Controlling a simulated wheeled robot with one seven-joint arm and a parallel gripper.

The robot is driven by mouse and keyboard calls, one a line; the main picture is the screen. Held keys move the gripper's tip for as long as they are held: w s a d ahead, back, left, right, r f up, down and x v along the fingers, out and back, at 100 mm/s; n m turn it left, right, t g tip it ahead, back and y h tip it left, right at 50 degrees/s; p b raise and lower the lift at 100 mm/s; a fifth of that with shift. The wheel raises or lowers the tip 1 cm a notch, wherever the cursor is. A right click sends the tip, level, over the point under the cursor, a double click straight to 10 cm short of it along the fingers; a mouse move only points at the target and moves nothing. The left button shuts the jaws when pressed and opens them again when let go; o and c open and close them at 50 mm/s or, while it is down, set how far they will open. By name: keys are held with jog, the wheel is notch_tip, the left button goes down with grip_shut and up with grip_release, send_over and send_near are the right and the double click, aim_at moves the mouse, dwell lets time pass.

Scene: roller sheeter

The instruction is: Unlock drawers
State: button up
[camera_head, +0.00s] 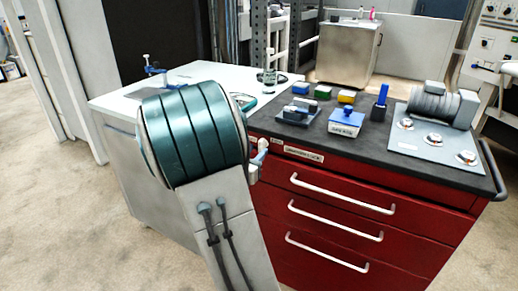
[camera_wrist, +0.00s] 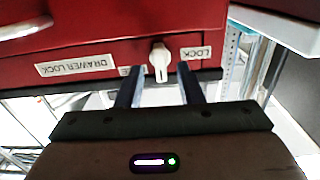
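The red drawer cabinet (camera_head: 340,220) stands right of my arm in the head view, with three white-handled drawers that look shut. A label (camera_head: 304,154) is on its upper front strip. In the wrist view, which looks upside down, a white lock knob (camera_wrist: 160,61) sits on the red front between a "DRAWER LOCK" label (camera_wrist: 75,65) and a partly covered "LOCK" label (camera_wrist: 195,53). My gripper (camera_wrist: 160,80) is open, its two dark fingers apart with the knob lined up between their tips. Contact cannot be told.
The dark cabinet top (camera_head: 400,150) holds small coloured blocks, a blue-topped box (camera_head: 346,121) and a grey panel with knobs (camera_head: 433,143). A white table (camera_head: 190,78) stands behind my arm. Carpet (camera_head: 60,220) is clear at left.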

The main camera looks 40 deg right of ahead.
jog(key=p+v, duration=0.1)
jog(key=v, duration=1)
jog(key=w+a+r+n+t+y+p, duration=0.2)
jog(key=w+a+r+n+y+p, duration=0.15)
jog(key=a+y, duration=0.35)
jog(key=w+a+r+n+t+y+p, duration=0.2)
jog(key=a+r+n+y+p, duration=0.25)
jog(key=a+y, duration=0.35)
jog(key=s+a+r+n+g+p, duration=0.1)
jog(key=s+r+n+g+p, duration=0.1)
jog(key=s, duration=0.7)
jog(key=s+a+r+n+g+y+p, duration=0.1)
jog(key=s+r+n+g+p, duration=0.2)
jog(key=s+g+p, duration=0.3)
jog(key=s+r, duration=0.1)
jog(key=s, duration=0.3)
jog(key=shift+s+a+r+y, duration=0.2)
jog(key=shift+s+r+y, duration=0.1)
jog(key=shift+r, duration=0.05)
